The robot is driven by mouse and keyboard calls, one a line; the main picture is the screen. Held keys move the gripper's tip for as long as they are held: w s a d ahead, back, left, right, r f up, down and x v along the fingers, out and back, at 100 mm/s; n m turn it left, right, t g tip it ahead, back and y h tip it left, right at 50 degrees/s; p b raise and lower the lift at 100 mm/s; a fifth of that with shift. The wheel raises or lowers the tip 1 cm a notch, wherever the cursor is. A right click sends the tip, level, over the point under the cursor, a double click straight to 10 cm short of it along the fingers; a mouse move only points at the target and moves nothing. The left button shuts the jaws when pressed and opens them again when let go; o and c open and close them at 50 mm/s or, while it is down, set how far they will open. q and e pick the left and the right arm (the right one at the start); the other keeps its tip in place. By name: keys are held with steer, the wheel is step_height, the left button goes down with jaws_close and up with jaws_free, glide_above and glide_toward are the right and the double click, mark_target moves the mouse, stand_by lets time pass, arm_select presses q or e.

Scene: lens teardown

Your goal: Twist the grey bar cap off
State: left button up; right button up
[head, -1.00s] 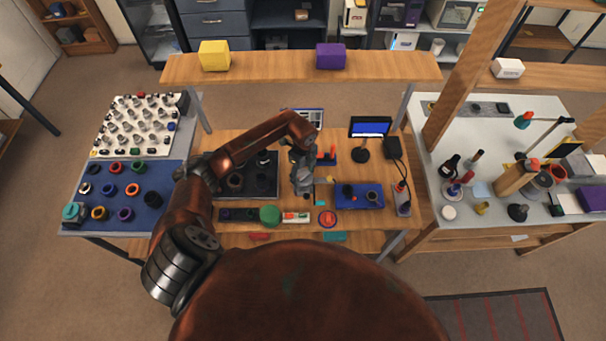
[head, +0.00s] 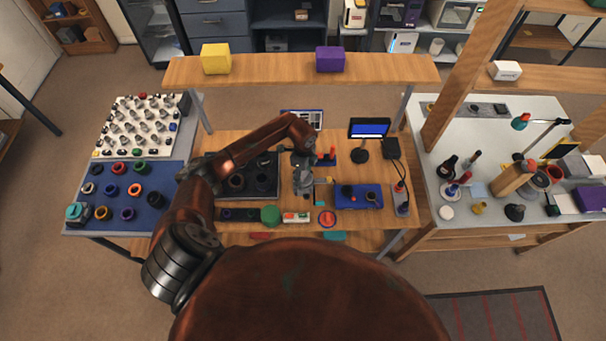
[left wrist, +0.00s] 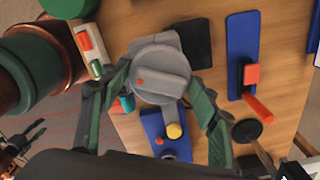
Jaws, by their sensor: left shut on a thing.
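The grey bar cap (left wrist: 160,75) is a round grey disc with a raised bar across it and a small orange mark. In the left wrist view it sits between the two dark green fingers of my left gripper (left wrist: 158,84), which is shut on it. In the head view my left gripper (head: 303,183) points down over the middle of the wooden table (head: 350,222). The cap is hidden there by the gripper, and I cannot see what lies under it.
A blue tray (head: 345,204) with small parts lies right of the gripper, and a dark tray (head: 262,190) lies left. A small monitor (head: 369,129) stands behind. A raised wooden shelf (head: 270,70) spans the back.

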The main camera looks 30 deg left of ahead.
arm_select(q)
steer(key=shift+n+p, duration=0.35)
steer(key=shift+n, duration=0.15)
steer(key=shift+c, duration=0.2)
steer(key=shift+n, duration=0.3)
steer(key=shift+o, duration=0.2)
steer(key=shift+n+p, duration=0.9)
steer(key=shift+n, duration=0.4)
steer(key=shift+c, duration=0.2)
